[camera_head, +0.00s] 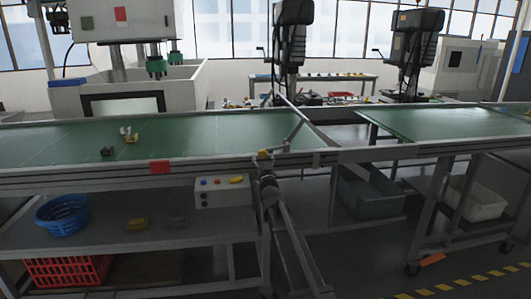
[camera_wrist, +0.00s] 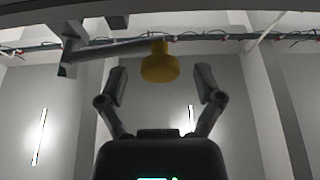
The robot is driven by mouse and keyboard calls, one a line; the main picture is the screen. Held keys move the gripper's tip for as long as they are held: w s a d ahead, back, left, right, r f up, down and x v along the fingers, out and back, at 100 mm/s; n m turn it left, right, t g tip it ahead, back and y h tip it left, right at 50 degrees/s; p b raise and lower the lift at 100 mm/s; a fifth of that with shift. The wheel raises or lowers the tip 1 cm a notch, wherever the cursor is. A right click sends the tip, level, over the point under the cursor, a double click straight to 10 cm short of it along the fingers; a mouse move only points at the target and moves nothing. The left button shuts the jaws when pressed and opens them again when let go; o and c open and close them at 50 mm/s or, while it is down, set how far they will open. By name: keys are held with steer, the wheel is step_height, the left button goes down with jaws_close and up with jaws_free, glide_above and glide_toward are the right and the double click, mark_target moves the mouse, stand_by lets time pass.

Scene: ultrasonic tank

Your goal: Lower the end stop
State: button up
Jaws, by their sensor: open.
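The end stop shows in the wrist view as a grey bar (camera_wrist: 108,50) with a round yellow knob (camera_wrist: 160,66) at its right end. My gripper (camera_wrist: 161,76) is open, its two dark fingers apart to the left and right of the knob. I see no finger touching it, and the depth between them is hard to judge. In the head view a small yellow spot, seemingly the knob (camera_head: 262,154), is at the conveyor's front rail, just above the end of my arm. My gripper (camera_head: 265,163) is small and dark there, its fingers hard to make out.
The green conveyor (camera_head: 210,135) carries a few small parts (camera_head: 128,135) at left. A grey diagonal bar (camera_head: 312,125) crosses near its right end, before a second green belt (camera_head: 450,122). A control box (camera_head: 221,191), blue basket (camera_head: 62,214) and grey bins (camera_head: 370,195) sit below.

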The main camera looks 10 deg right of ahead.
steer(key=shift+x, duration=0.8)
